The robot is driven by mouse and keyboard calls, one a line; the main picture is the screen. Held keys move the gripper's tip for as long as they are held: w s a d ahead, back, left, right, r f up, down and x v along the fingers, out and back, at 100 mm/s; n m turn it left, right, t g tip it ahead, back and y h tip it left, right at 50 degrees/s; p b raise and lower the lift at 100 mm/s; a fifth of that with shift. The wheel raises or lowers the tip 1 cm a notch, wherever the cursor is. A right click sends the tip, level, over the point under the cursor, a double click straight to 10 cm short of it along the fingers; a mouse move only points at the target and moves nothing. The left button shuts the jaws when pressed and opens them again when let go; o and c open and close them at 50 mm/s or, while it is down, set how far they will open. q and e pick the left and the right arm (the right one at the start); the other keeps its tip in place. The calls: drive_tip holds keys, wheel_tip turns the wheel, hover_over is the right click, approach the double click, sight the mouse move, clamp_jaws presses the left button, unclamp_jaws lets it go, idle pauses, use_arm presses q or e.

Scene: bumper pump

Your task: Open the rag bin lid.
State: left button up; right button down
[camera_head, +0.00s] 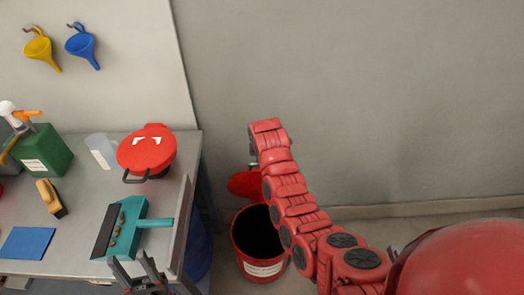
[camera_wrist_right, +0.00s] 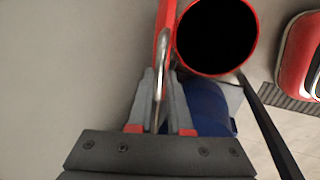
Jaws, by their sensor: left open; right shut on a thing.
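The rag bin (camera_head: 236,245) is a red round bucket with a white label, standing on the floor right of the table. Its dark mouth is uncovered; in the right wrist view the bin's red rim (camera_wrist_right: 254,50) rings a black opening. The red lid (camera_head: 243,184) stands raised at the back of the bin and shows nearly edge-on in the wrist view (camera_wrist_right: 168,45). My right gripper (camera_wrist_right: 161,78) is shut on the lid's metal handle (camera_wrist_right: 157,88). In the head view my arm partly hides the lid and bin. My left gripper (camera_head: 140,270) is open and empty at the table's front edge.
A blue drum (camera_head: 198,250) stands between table and bin. The wall is close behind.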

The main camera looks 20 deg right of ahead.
drive_tip(key=shift+s+a+f+t+p, duration=0.15)
drive_tip(key=shift+s+a+f+p, duration=0.1)
drive_tip(key=shift+s, duration=0.35)
drive_tip(key=shift+s+a+f+t+p, duration=0.15)
drive_tip(key=shift+s+a+p, duration=0.1)
drive_tip(key=shift+s, duration=0.3)
drive_tip(key=shift+r, duration=0.1)
drive_tip(key=c, duration=0.8)
unclamp_jaws()
drive_tip(key=shift+c, duration=0.2)
drive_tip(key=shift+d, duration=0.1)
drive_tip(key=shift+r, duration=0.1)
